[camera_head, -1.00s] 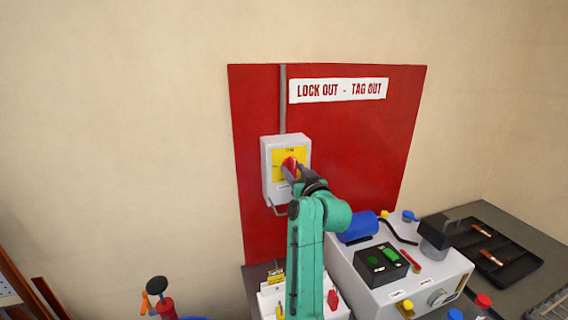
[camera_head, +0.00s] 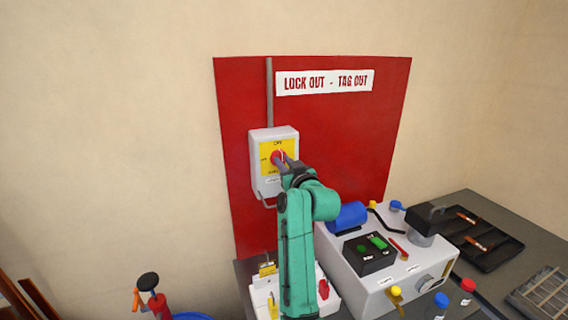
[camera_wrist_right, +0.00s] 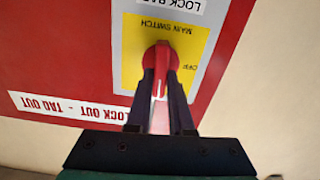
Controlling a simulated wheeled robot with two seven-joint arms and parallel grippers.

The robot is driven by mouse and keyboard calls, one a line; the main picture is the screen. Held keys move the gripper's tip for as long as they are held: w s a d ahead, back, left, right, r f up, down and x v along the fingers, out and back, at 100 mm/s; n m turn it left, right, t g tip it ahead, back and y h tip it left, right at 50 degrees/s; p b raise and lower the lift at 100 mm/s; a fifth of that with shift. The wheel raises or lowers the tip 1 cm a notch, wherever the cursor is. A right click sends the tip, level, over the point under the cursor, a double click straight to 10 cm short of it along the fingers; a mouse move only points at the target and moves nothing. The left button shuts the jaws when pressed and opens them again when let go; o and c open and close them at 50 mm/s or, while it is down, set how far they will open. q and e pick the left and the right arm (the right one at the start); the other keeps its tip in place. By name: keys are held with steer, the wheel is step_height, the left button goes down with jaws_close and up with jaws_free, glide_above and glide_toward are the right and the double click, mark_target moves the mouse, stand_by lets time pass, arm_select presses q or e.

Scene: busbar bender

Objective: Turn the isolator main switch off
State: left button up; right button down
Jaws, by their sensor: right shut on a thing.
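The isolator main switch is a grey box (camera_head: 264,184) with a yellow plate and a red rotary knob (camera_head: 278,157), mounted on the red board. My right gripper (camera_head: 284,160) reaches it from the lower right. In the right wrist view, its two dark fingers (camera_wrist_right: 160,100) are on either side of the red handle (camera_wrist_right: 161,62), shut on it. The fingers hide part of the plate. My left gripper is not in view.
The red lock-out board (camera_head: 345,140) carries a white sign (camera_head: 325,82). Below right stands a grey-white machine (camera_head: 375,277) with a blue motor (camera_head: 347,216). A black tray (camera_head: 485,243) lies on the bench.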

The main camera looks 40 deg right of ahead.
steer(key=shift+w+a+f+n+p, duration=0.1)
steer(key=shift+n+p, duration=0.1)
steer(key=shift+n, duration=2.65)
steer(key=shift+s+a+r+n+p, duration=0.1)
steer(key=shift+n+p, duration=0.1)
steer(key=shift+n, duration=2.7)
steer(key=shift+w+a+f+n+p, duration=0.1)
steer(key=shift+n+p, duration=0.1)
steer(key=shift+n, duration=2.65)
steer(key=c, duration=0.8)
jaws_free()
steer(key=shift+w+d+f, duration=0.15)
steer(key=shift+w+f, duration=0.1)
steer(key=shift+f, duration=0.05)
steer(key=b+v, duration=0.1)
steer(key=v, duration=1.3)
steer(key=shift+s, duration=0.35)
